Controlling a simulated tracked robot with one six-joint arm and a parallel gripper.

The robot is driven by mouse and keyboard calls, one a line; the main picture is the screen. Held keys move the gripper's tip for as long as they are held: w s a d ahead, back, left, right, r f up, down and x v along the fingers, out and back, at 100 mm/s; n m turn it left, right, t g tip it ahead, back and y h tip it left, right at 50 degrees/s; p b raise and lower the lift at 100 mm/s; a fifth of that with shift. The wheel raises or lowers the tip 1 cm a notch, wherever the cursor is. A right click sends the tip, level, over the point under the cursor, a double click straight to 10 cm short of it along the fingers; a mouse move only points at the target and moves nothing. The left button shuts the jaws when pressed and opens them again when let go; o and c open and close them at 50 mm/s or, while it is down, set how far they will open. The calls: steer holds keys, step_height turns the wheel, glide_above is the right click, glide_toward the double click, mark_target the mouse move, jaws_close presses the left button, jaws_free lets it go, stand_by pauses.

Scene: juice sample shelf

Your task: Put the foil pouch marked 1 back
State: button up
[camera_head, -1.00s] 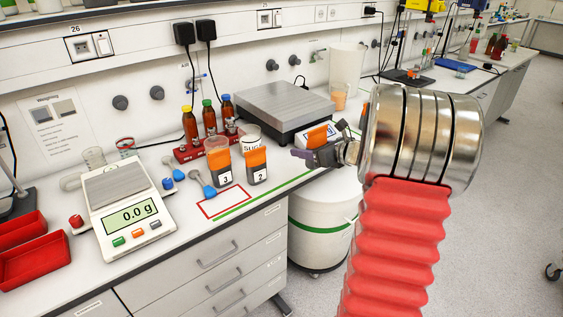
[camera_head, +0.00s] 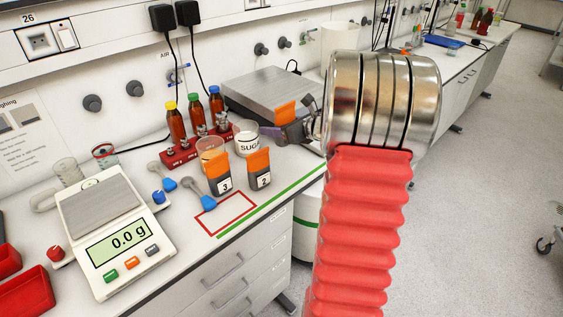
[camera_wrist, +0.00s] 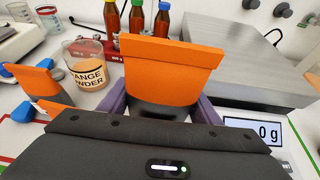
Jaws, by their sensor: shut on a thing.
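My gripper (camera_head: 292,134), with purple fingers, is shut on a foil pouch with an orange top (camera_head: 284,114). In the wrist view the pouch (camera_wrist: 168,70) stands upright between the purple fingers (camera_wrist: 160,108); its dark lower part is partly hidden by my gripper and no number shows. In the head view it is over the bench, in front of the large grey scale. Two like pouches stand on the bench to its left: the pouch marked 3 (camera_head: 218,171) and the pouch marked 2 (camera_head: 260,167).
A red outlined rectangle (camera_head: 226,234) and a green line (camera_head: 285,194) mark the bench front. The SUGAR jar (camera_head: 246,138), brown bottles (camera_head: 197,118) and grey scale (camera_head: 268,92) stand behind. A balance (camera_head: 122,246) and blue scoops (camera_head: 201,201) are at left.

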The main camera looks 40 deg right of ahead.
steer(key=shift+s+d, duration=0.1)
steer(key=shift+d, duration=0.05)
steer(key=shift+f, duration=3.1)
steer(key=shift+f, duration=1.85)
steer(key=shift+f, duration=0.1)
steer(key=o, duration=1.3)
